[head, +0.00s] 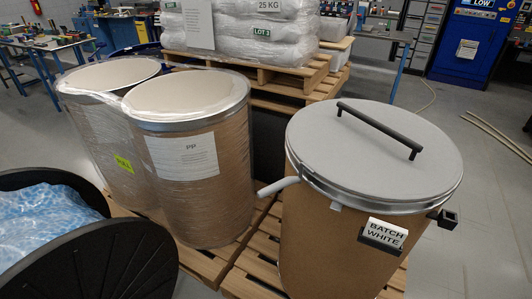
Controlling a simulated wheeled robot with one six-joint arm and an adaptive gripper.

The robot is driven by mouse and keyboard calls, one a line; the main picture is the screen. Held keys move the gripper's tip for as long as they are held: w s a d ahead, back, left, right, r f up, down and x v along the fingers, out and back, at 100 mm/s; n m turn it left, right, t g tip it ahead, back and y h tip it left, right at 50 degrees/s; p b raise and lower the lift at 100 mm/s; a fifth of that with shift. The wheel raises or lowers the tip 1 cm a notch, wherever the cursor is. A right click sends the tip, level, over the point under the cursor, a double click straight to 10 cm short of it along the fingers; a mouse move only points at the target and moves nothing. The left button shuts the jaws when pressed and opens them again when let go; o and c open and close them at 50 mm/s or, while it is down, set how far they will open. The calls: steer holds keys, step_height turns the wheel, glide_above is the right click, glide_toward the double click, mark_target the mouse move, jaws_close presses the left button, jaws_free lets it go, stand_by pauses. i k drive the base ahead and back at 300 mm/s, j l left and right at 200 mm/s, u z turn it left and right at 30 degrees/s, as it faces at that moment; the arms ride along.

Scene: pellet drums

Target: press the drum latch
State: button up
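A brown fibre drum (335,245) stands at the right with a grey lid (372,150) on it. A metal ring (330,195) runs round the lid's edge. A pale grey lever (278,186) sticks out to the left from this ring, its free end away from the drum wall; it looks like the latch. A black bar handle (378,129) crosses the lid. A black holder on the drum's front carries a "BATCH WHITE" card (388,232). A small black fitting (447,218) juts from the drum's right side. My gripper is not in view.
Two wrapped drums, one with a "PP" label (184,157) and one with a yellow tag (124,164), stand left on a wooden pallet (195,262). A black round container (50,180) holds a blue bag. Stacked white sacks (265,28) are behind. Floor (480,245) at right is clear.

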mark_target(284, 183)
steer(key=i+j+z, duration=0.1)
steer(key=i+j, duration=0.45)
steer(key=j, duration=0.25)
steer(key=i+j+z, duration=0.15)
steer(key=j, duration=0.25)
steer(key=i+j+z, duration=0.1)
steer(key=i+j, duration=0.25)
steer(key=j+z, duration=0.5)
steer(key=j, duration=0.4)
